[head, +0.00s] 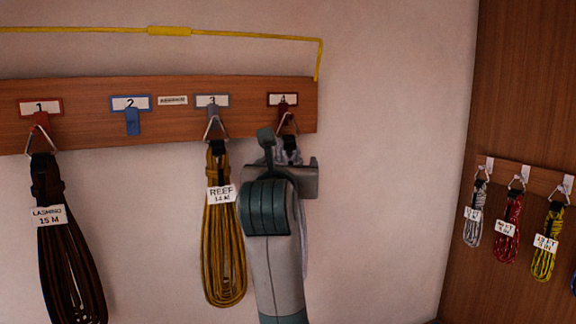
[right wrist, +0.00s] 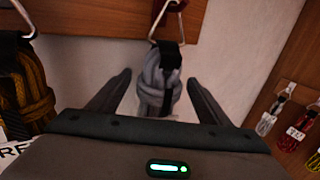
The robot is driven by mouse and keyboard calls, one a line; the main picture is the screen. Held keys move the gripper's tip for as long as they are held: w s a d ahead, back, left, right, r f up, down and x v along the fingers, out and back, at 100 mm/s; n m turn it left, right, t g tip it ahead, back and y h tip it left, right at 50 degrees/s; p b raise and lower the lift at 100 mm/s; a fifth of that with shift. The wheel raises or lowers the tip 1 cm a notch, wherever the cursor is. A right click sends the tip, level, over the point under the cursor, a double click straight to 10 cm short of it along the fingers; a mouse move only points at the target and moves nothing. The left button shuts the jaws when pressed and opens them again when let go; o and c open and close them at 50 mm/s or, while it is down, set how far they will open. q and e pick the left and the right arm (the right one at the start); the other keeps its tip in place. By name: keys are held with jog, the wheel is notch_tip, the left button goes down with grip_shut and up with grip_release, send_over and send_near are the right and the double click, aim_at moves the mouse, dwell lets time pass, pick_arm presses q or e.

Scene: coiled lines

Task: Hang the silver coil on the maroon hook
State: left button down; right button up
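The silver coil (right wrist: 158,82) has a black strap and a metal triangle ring. In the head view, its ring (head: 287,122) is at the maroon hook (head: 283,108) under label 4, and the ring appears to hang on it. My arm hides most of the coil there. My right gripper (right wrist: 155,85) is open, with one finger on each side of the coil and gaps between. In the head view the right gripper (head: 284,152) is just below the hook. My left gripper is not in view.
The wooden rail (head: 170,92) also bears a dark coil (head: 70,260) on the red hook, an empty blue hook (head: 132,122) and a gold coil (head: 222,255) on the grey hook, close left of my arm. Several small coils (head: 507,215) hang on the right wall.

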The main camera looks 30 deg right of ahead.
jog(key=shift+s+f, duration=0.1)
jog(key=shift+s+a+b, duration=0.2)
jog(key=shift+b, duration=0.15)
jog(key=b+v, duration=0.7)
jog(key=v, duration=0.9)
jog(key=shift+s+a, duration=0.2)
jog(key=shift+s, duration=0.1)
